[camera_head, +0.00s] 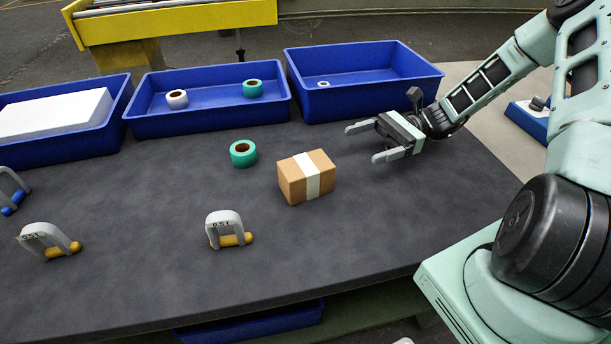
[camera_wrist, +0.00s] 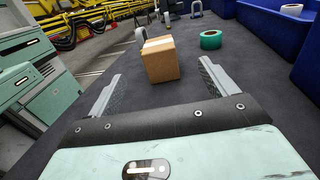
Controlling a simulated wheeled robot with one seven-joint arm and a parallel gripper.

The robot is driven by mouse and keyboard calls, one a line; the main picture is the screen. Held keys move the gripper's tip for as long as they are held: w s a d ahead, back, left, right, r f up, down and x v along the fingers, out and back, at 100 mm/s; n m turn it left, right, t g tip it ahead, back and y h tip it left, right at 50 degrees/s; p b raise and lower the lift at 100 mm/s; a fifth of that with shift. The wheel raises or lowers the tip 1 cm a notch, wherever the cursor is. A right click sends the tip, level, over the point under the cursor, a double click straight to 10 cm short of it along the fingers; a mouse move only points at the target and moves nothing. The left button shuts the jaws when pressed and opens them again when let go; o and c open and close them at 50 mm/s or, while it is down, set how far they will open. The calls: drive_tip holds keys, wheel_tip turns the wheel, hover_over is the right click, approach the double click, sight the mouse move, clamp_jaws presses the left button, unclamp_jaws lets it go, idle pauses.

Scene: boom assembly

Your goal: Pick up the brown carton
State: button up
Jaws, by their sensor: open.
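The brown carton (camera_head: 294,182) with a pale tape strip stands on the dark table, near the middle of the head view. In the wrist view the carton (camera_wrist: 162,66) is ahead of my gripper, between the lines of its two fingers and beyond their tips. My gripper (camera_head: 361,143) is open and empty, to the right of the carton and apart from it. Its two fingers also show in the wrist view (camera_wrist: 160,68), spread wide.
A green tape roll (camera_head: 243,153) lies left of the carton. Blue bins (camera_head: 215,130) line the table's back, holding rolls and a white block (camera_head: 55,115). Grey shackles with coloured pins (camera_head: 228,230) stand toward the front and left.

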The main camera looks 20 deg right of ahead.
approach(282, 172)
drive_tip(key=shift+a+p, duration=0.85)
drive_tip(key=shift+a, duration=1.65)
drive_tip(key=c, duration=1.3)
drive_tip(key=shift+r, duration=0.1)
